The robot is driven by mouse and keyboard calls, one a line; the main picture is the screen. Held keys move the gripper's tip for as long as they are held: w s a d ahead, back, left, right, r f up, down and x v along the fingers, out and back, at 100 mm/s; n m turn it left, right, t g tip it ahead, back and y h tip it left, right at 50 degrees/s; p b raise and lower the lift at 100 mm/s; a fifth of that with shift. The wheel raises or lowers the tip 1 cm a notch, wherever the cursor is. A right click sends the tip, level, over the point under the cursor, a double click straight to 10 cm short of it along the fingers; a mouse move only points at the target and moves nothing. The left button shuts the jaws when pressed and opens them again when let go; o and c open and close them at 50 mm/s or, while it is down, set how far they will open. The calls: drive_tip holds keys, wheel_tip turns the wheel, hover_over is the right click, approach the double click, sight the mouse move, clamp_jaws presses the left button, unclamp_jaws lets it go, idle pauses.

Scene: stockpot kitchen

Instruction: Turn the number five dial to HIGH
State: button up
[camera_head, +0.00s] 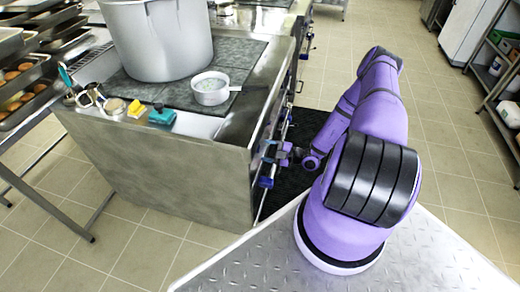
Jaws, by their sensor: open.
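The range (165,175) is a steel block with its control side facing right, seen nearly edge-on. Small knobs and fittings (299,86) stick out along that side. I cannot read any numbers or a HIGH mark, so I cannot tell which is the number five dial. My purple arm bends down to this side, and my gripper (272,156) is close to its near end. The gripper is open, small and dark in this view. I cannot tell whether its fingers touch or surround a dial.
A large stockpot (160,45) and a small saucepan (210,92) stand on the range top. A yellow and a teal item (161,116) lie near its front edge. Tray racks (30,75) are at left, shelves (503,75) at right.

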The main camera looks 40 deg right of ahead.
drive_tip(key=v, duration=0.6)
drive_tip(key=shift+s+d, duration=0.2)
drive_tip(key=shift+s, duration=0.15)
drive_tip(key=w+a+r+n+g+y, duration=0.15)
drive_tip(key=r+n+g, duration=0.25)
drive_tip(key=r+n, duration=0.45)
drive_tip(key=w+a+r+n+g+y, duration=0.1)
drive_tip(key=w+r+n+g+y, duration=0.15)
drive_tip(key=r+n+g, duration=0.45)
drive_tip(key=a+r+n+g+h, duration=0.2)
drive_tip(key=a+r+n+h, duration=0.15)
drive_tip(key=r+n, duration=0.6)
drive_tip(key=a+r+n+g+h, duration=0.2)
drive_tip(key=a+r+n, duration=0.3)
drive_tip(key=r, duration=0.7)
drive_tip(key=s+a+r+n+t+h, duration=0.1)
drive_tip(key=s+a+r+n+h, duration=0.2)
drive_tip(key=s+r+n, duration=0.3)
drive_tip(key=s+a+r+n+h, duration=0.3)
drive_tip(key=r+n, duration=0.4)
drive_tip(key=r, duration=0.1)
drive_tip(key=s+a+r+n+t+h, duration=0.2)
drive_tip(key=s+r+n+t, duration=0.3)
drive_tip(key=s+r+n, duration=0.4)
drive_tip(key=s+n+h, duration=0.1)
drive_tip(key=s+n, duration=0.1)
drive_tip(key=s, duration=0.2)
drive_tip(key=shift+a+n, duration=0.3)
drive_tip(key=shift+a, duration=0.05)
